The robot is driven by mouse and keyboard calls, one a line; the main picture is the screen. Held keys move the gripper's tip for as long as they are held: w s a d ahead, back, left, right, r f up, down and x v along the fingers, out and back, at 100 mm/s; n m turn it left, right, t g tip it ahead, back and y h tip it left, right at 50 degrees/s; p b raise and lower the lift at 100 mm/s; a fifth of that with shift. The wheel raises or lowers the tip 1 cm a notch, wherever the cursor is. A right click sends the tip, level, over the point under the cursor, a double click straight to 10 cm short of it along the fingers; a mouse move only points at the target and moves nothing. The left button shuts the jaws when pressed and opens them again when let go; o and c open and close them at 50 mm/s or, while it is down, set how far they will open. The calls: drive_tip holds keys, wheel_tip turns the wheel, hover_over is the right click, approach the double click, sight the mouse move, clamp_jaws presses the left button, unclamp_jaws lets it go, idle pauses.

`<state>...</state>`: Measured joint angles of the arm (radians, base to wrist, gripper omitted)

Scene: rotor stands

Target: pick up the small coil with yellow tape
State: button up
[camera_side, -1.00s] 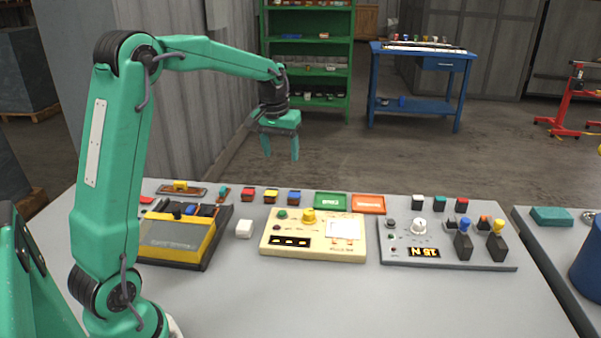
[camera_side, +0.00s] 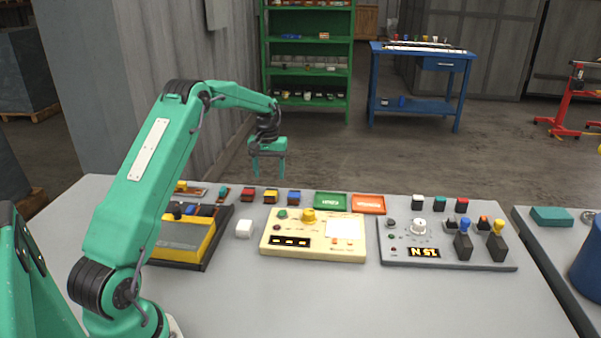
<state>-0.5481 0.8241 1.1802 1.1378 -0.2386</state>
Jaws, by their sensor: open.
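The small coil with yellow tape (camera_side: 271,195) sits on the grey table near its back edge, between a coil with red tape (camera_side: 248,194) and a coil with blue tape (camera_side: 294,198). My gripper (camera_side: 269,177) is open and empty, with its fingers pointing down. In this view its fingertips show just above the yellow-taped coil, one toward each side of it. They look apart from the coil, but the exact height and depth gap cannot be told.
A green tray (camera_side: 330,202) and an orange tray (camera_side: 369,204) lie to the right. A cream tester (camera_side: 313,252), a white block (camera_side: 244,229) and a yellow-and-black device (camera_side: 183,244) stand in front. A grey control panel (camera_side: 447,259) is farther right. The front of the table is clear.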

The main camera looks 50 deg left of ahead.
sight(271, 193)
drive_tip(key=shift+f, duration=1.3)
drive_tip(key=shift+f, duration=2.6)
drive_tip(key=c, duration=1.2)
drive_tip(key=shift+o, duration=0.2)
drive_tip(key=shift+r, duration=0.1)
